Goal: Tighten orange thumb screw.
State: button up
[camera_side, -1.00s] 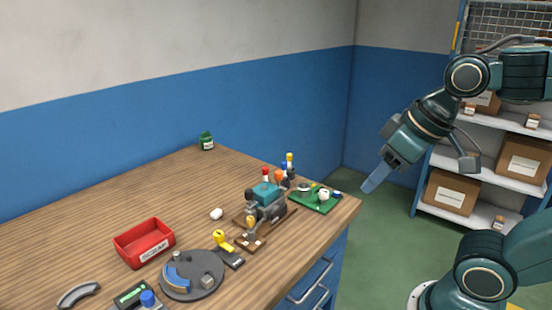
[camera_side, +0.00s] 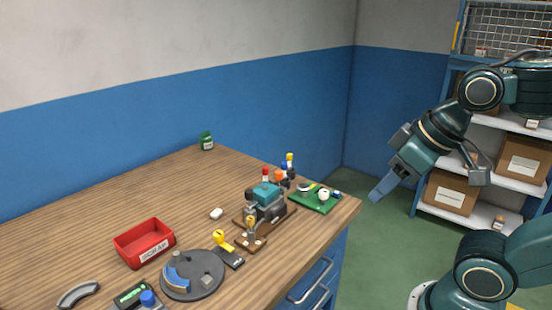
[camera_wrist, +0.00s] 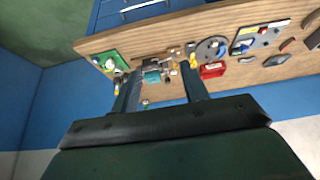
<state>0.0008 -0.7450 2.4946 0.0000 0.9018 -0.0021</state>
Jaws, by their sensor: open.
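An orange knob-like part (camera_side: 279,174) stands behind the teal-topped fixture (camera_side: 265,191) on the bench, among small red, yellow and blue tops. I cannot tell for certain that it is the thumb screw. My gripper (camera_side: 379,191) hangs in the air to the right of the bench, clear of the fixture and touching nothing. In the wrist view, my gripper's two fingers (camera_wrist: 160,90) are spread apart with nothing held. The teal fixture (camera_wrist: 152,76) shows between and beyond them, small and distant. The orange part is not clearly made out there.
A green board (camera_side: 316,200) lies right of the fixture, near the bench's right edge. A yellow-knobbed clamp (camera_side: 220,238), a round grey plate (camera_side: 207,286) and a red scrap bin (camera_side: 128,254) are left of it. The back of the wooden bench (camera_side: 120,205) is mostly clear.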

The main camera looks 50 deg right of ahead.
jog(key=w+d+r+g, duration=0.2)
jog(key=w+r, duration=0.3)
jog(key=w, duration=0.5)
jog(key=n+g, duration=0.3)
jog(key=g, duration=0.1)
send_over(279, 172)
notch_tip(279, 172, down, 8)
jog(key=shift+a+r, duration=0.1)
jog(key=shift+r, duration=0.05)
notch_tip(279, 172, down, 14)
jog(key=shift+r, duration=0.1)
jog(key=shift+c, duration=0.5)
